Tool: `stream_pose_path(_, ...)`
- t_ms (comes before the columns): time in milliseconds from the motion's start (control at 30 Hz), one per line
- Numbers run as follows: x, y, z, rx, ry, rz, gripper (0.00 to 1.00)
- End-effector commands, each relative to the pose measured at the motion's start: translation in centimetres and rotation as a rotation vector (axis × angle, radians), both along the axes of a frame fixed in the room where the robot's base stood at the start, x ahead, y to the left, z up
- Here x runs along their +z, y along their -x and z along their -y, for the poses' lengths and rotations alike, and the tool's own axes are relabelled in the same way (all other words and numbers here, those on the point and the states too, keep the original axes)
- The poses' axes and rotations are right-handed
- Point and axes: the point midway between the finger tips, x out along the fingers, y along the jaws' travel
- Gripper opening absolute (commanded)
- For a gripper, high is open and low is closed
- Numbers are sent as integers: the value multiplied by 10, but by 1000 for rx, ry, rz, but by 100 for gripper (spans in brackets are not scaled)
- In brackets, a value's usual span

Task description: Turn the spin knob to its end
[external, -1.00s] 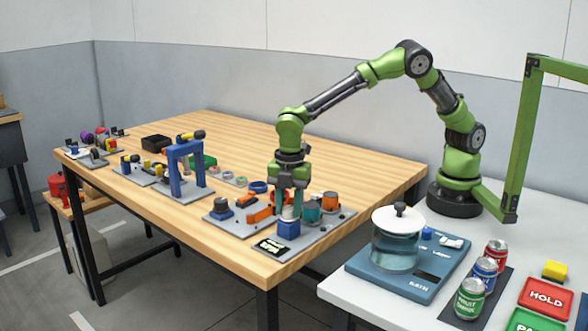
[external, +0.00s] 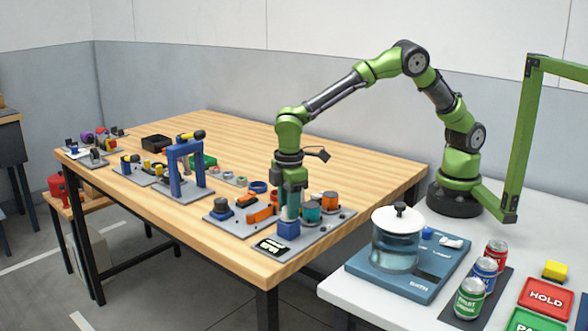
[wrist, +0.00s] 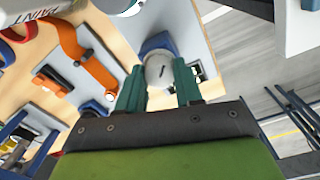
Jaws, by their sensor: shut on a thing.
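The spin knob (wrist: 158,68) is a pale round knob with a dark mark on its top, seen in the wrist view between my two green fingers. It sits on a blue block (external: 288,230) at the front corner of a grey plate (external: 318,238), beside a black label with white lettering (external: 272,246). My gripper (external: 289,212) points straight down over the block and is shut on the knob. In the external view the fingers mostly hide the knob.
The table's back middle is clear.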

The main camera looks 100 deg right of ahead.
Motion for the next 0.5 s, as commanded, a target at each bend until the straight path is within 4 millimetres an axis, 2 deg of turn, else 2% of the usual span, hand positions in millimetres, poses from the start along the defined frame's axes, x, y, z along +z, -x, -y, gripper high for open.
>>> stream_pose_path(500, 1, -1, 0, -490, -1, 2, 5)
